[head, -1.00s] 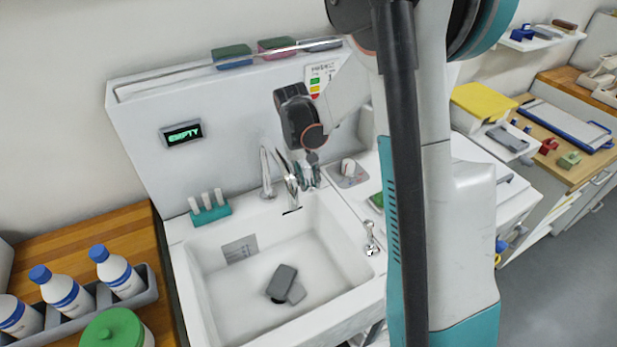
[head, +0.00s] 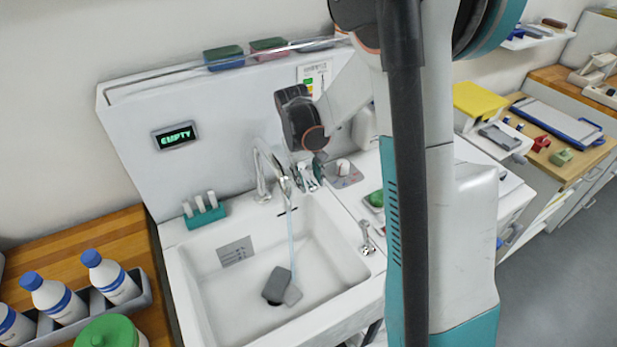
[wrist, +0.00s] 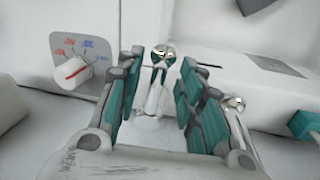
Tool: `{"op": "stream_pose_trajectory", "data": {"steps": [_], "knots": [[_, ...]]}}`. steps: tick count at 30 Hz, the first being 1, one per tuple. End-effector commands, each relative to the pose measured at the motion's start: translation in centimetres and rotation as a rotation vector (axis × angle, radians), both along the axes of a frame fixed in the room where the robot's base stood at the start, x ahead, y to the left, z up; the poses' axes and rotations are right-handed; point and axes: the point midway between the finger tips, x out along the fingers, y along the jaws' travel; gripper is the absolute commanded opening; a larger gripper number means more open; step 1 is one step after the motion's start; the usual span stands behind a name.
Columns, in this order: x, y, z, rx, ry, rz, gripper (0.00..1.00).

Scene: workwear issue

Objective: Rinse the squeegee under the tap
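The chrome tap (head: 262,178) stands at the back of the white sink (head: 205,310), and a thin stream of water (head: 291,235) falls from it into the basin. A dark grey piece (head: 276,284) and a lighter grey piece (head: 293,295) lie together on the basin floor in the stream's path; I cannot tell whether they are the squeegee. My gripper (head: 308,172) is just right of the tap. In the wrist view my gripper (wrist: 163,58) has its teal-padded fingers apart, with chrome tap parts (wrist: 155,90) showing between them; contact is unclear.
A dial (head: 343,167) is right of the tap. A teal holder (head: 206,214) with white pieces stands left, under a display (head: 176,135) reading EMPTY. A bottle rack (head: 140,290) is at lower left. A small chrome fitting (head: 366,236) is on the sink's right rim.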

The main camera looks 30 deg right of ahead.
Motion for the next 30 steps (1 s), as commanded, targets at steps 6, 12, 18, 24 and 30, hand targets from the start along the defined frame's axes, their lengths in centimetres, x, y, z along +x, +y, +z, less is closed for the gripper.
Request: {"op": "stream_pose_trajectory", "data": {"steps": [6,12,18,24,30], "knots": [[0.0,0.0,0.1,0.000,0.000,0.000,0.35],[0.0,0.3,1.9,0.000,0.000,0.000,0.35],[0.1,0.9,5.9,0.000,0.000,0.000,0.35],[0.2,1.5,9.5,0.000,0.000,0.000,0.35],[0.2,1.8,11.5,0.000,0.000,0.000,0.35]]}}
